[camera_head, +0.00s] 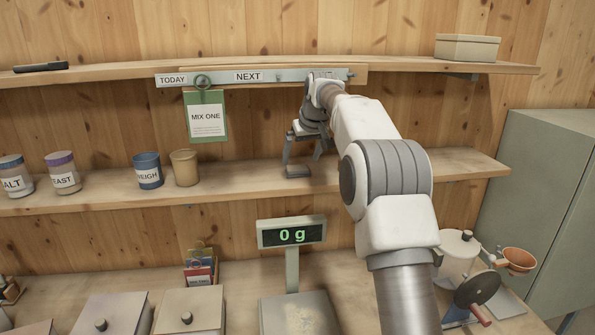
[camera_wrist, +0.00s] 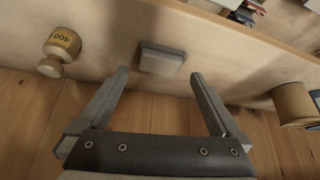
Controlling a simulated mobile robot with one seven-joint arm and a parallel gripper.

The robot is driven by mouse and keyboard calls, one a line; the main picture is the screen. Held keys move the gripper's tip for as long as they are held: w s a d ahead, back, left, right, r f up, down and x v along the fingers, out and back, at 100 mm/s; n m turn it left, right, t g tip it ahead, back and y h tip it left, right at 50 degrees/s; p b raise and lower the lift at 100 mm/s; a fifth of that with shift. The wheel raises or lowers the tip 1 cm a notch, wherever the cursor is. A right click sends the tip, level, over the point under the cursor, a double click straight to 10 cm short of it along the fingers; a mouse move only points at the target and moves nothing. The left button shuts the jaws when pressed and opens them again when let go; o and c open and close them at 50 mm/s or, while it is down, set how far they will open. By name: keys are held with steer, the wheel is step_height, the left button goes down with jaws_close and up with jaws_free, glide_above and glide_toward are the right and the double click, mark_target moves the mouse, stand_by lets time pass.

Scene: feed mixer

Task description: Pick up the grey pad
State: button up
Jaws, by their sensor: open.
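The grey pad (camera_wrist: 161,59) is a small rounded block lying on the shelf in the wrist view. It is just beyond the tips of my gripper (camera_wrist: 159,73), roughly centred between the two fingers. My gripper is open and nothing is between its fingers. In the head view my gripper (camera_head: 303,160) points down over the middle shelf (camera_head: 240,182), right of the tan cup. A small grey shape shows at its fingertips there, but I cannot clearly separate pad from finger.
A brass weight (camera_wrist: 59,50) marked 400 stands left of the pad in the wrist view, and a tan cup (camera_wrist: 294,104) stands to the right. Labelled jars (camera_head: 62,173) line the shelf's left. A scale display (camera_head: 291,232) reading 0 g stands below. An upper shelf (camera_head: 400,63) runs above.

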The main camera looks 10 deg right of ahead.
mark_target(298, 168)
steer(key=p+x, duration=0.1)
steer(key=x, duration=0.3)
steer(key=shift+w+f, duration=0.3)
steer(key=c, duration=1)
